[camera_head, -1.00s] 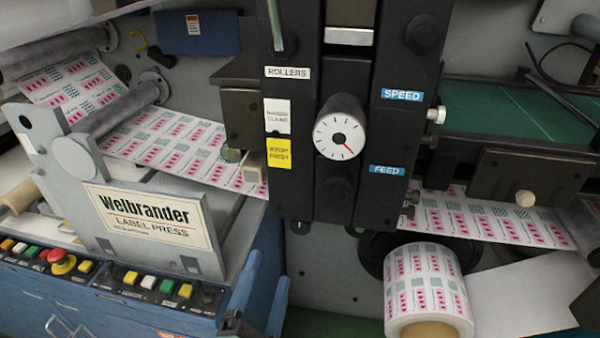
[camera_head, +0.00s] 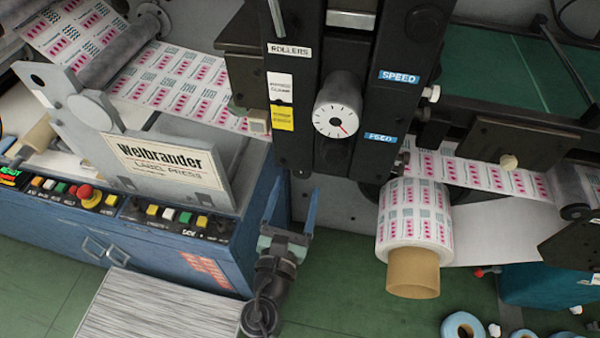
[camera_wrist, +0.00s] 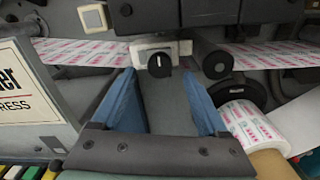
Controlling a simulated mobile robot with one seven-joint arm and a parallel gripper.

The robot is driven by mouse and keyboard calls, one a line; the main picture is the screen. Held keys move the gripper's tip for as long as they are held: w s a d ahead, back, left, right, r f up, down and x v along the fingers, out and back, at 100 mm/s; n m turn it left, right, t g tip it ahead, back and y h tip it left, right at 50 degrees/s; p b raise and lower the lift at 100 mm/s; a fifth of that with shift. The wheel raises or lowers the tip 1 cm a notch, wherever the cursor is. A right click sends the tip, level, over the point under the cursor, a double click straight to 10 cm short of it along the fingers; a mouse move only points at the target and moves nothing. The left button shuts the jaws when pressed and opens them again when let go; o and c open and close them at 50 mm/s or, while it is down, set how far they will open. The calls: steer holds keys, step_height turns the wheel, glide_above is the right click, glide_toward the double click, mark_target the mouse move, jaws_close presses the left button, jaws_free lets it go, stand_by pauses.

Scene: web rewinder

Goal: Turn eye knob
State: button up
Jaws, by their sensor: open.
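A small black knob with a white line (camera_wrist: 160,66) sits on a white box (camera_wrist: 140,52) in the wrist view; I take it for the eye knob, though no label on it is readable. The line stands about upright. In the head view I cannot make this knob out. My gripper (camera_head: 292,198) is open and empty in front of the machine, below the black column. In the wrist view its two blue fingers (camera_wrist: 158,88) point toward the machine, with the knob ahead between and beyond the tips, not touched.
A white-faced dial (camera_head: 336,121) is on the black column (camera_head: 305,70), near the ROLLERS, SPEED and FEED labels. A label roll (camera_head: 415,222) sticks out right of my gripper. The Welbrander panel (camera_head: 170,162) and button console (camera_head: 150,212) are at left. Green floor lies below.

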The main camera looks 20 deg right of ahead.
mark_target(302, 174)
steer(key=shift+x, duration=2)
jaws_close()
